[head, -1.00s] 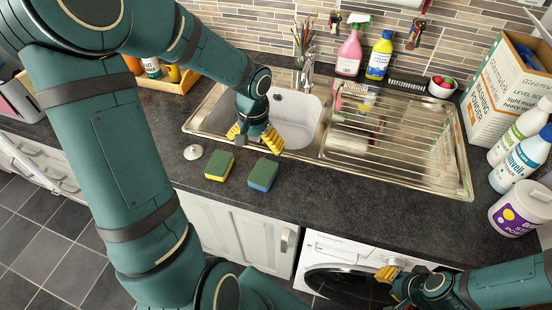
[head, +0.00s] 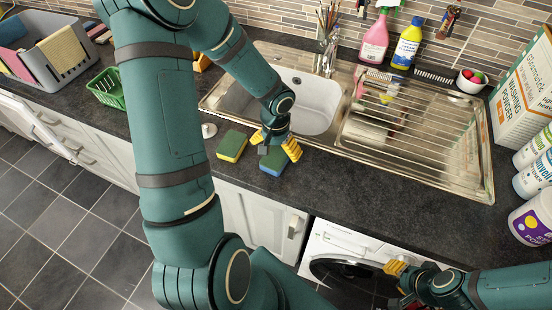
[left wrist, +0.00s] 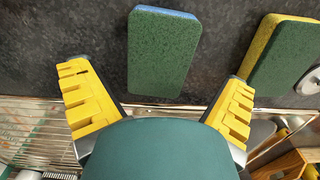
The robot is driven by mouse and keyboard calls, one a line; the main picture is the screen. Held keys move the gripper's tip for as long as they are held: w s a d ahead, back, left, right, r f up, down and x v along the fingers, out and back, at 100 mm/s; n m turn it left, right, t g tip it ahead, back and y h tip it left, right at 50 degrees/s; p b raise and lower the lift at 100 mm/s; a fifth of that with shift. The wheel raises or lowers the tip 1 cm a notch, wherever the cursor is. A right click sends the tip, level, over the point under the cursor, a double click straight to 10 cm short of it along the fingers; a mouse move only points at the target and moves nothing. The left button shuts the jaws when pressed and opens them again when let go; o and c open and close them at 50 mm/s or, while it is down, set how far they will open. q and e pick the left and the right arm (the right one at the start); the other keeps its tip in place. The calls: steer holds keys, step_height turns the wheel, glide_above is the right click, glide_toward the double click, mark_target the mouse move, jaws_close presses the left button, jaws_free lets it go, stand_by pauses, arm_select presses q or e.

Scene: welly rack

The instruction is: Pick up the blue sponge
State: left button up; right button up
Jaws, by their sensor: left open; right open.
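The blue sponge (head: 271,166) has a green scouring top and a blue body. It lies on the dark worktop in front of the sink, partly hidden by my left gripper (head: 275,146). In the left wrist view the blue sponge (left wrist: 163,52) lies green side up beyond and between the spread yellow fingers of my left gripper (left wrist: 157,90), apart from both. A similar sponge with a yellow body (head: 231,146) lies just left of it; it also shows at the right of the left wrist view (left wrist: 283,52). My right gripper (head: 398,272) is open and empty by the washing machine.
The sink (head: 310,105) and ribbed drainer (head: 420,135) lie behind the sponges. A round plug (head: 209,130) sits left of the sponges. Bottles, a small bowl (head: 472,80) and a powder box (head: 520,100) stand further back and right. The front worktop right of the sponges is clear.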

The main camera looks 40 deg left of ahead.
mark_target(276, 156)
arm_select(q)
step_height(276, 156, down, 3)
steer(key=shift+d+f, duration=0.1)
steer(key=shift+c, duration=0.3)
steer(key=c, duration=0.7)
